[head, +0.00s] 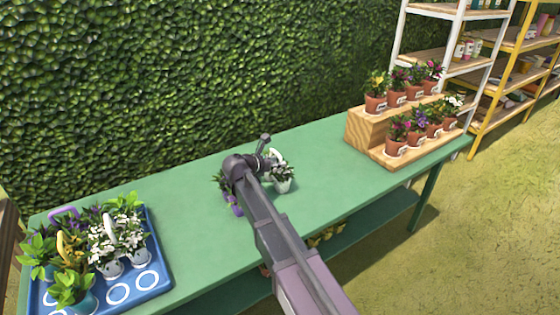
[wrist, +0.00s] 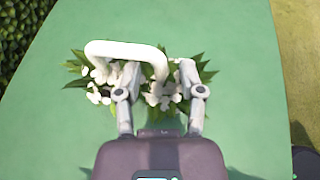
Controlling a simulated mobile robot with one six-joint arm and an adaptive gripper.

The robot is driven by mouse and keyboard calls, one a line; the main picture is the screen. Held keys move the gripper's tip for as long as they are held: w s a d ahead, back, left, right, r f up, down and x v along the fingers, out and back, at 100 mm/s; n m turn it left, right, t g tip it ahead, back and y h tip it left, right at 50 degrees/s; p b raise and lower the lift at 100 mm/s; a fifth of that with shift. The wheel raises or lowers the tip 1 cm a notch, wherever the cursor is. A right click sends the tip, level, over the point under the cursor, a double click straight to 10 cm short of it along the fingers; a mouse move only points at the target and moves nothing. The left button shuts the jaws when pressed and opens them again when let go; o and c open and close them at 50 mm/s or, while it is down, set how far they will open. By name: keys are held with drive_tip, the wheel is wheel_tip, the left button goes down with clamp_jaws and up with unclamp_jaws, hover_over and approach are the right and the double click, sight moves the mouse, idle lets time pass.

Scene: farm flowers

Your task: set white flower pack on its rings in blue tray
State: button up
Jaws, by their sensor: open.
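The white flower pack (head: 283,183), in a white pot with a white handle, stands on the green table, partly hidden by my arm in the head view. In the wrist view its white handle (wrist: 125,47) arches over white blooms and green leaves. My gripper (wrist: 159,72) is open above the pack, its fingers among the blooms, with the handle's right leg between them; I cannot tell whether they touch it. The blue tray (head: 158,262) lies at the table's left end. White rings (head: 118,293) show bare along its front right.
The tray holds several potted plants, including white flowers (head: 128,236) and a yellow-handled pack (head: 62,244). A purple pot (head: 236,209) shows beside my arm. A wooden stepped stand (head: 372,131) with terracotta pots is at right. A hedge (head: 150,80) backs the table.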

drive_tip(key=p+v, duration=0.3)
drive_tip(key=v, duration=0.7)
idle(0.6)
drive_tip(key=s+d+f+m+g+y, duration=0.1)
drive_tip(key=s+d+f+m+g, duration=0.1)
drive_tip(key=d, duration=0.4)
drive_tip(key=s+d+f+m+g+y, duration=0.1)
drive_tip(key=s+d+f+m+g, duration=0.1)
drive_tip(key=d+m, duration=0.4)
drive_tip(key=s+d+f+m+g+y, duration=0.1)
drive_tip(key=s+d+f+m+g, duration=0.1)
drive_tip(key=s+d+f+m, duration=0.2)
drive_tip(key=shift+s+d+m, duration=0.15)
drive_tip(key=shift+d+m, duration=0.15)
drive_tip(key=shift+d, duration=0.35)
drive_tip(key=shift+s+d+m, duration=0.15)
drive_tip(key=shift+d+m, duration=0.15)
drive_tip(key=shift+d, duration=0.4)
drive_tip(key=s+d+f+m+g+y, duration=0.3)
drive_tip(key=s+d+m+y, duration=0.3)
drive_tip(key=s+m, duration=0.6)
drive_tip(key=shift+s+d+f+m+g+y, duration=0.15)
drive_tip(key=shift+d+f+m+g+y, duration=0.15)
drive_tip(key=shift+d+m, duration=0.7)
